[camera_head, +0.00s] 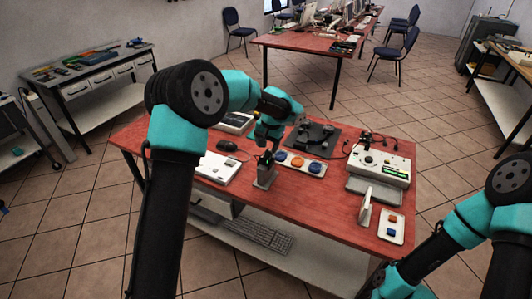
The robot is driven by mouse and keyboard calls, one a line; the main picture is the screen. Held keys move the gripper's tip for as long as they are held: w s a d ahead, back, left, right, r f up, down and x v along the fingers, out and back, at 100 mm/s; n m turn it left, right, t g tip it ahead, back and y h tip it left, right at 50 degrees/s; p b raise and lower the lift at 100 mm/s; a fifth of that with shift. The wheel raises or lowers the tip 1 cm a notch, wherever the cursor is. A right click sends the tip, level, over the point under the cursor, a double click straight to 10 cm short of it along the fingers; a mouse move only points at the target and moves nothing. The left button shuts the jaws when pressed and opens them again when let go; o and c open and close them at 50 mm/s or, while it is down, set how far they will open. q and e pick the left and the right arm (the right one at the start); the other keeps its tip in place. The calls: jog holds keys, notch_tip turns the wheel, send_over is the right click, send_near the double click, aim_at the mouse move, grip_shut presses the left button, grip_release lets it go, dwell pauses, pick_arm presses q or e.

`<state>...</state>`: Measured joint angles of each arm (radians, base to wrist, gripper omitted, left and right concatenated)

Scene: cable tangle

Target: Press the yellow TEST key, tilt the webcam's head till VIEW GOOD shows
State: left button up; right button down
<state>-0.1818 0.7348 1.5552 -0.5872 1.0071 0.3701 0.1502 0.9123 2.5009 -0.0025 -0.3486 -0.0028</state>
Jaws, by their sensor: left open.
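A beige instrument (380,160) with a dial and a small lit green display (394,171) stands on the right of the red table; I cannot read the display. A small dark object (365,139) at its back edge may be the webcam; its tilt is too small to tell. A pale panel (318,172) carries an orange-yellow round key (297,162) among blue and orange ones; no label is readable. My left gripper (268,147) is open above the table, left of that panel. My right gripper (374,284) is low at the bottom edge, its jaws unclear.
A grey holder (265,177) stands just below my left gripper. A black plate with a fixture (312,137) lies behind the key panel. A mouse (228,145) lies left. A white upright card (366,206) and small two-key panel (391,228) stand front right.

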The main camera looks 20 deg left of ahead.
pick_arm(q)
notch_tip(320, 180, up, 11)
jog(key=d, duration=0.1)
jog(key=shift+s+d, duration=0.15)
jog(key=shift+d, duration=0.15)
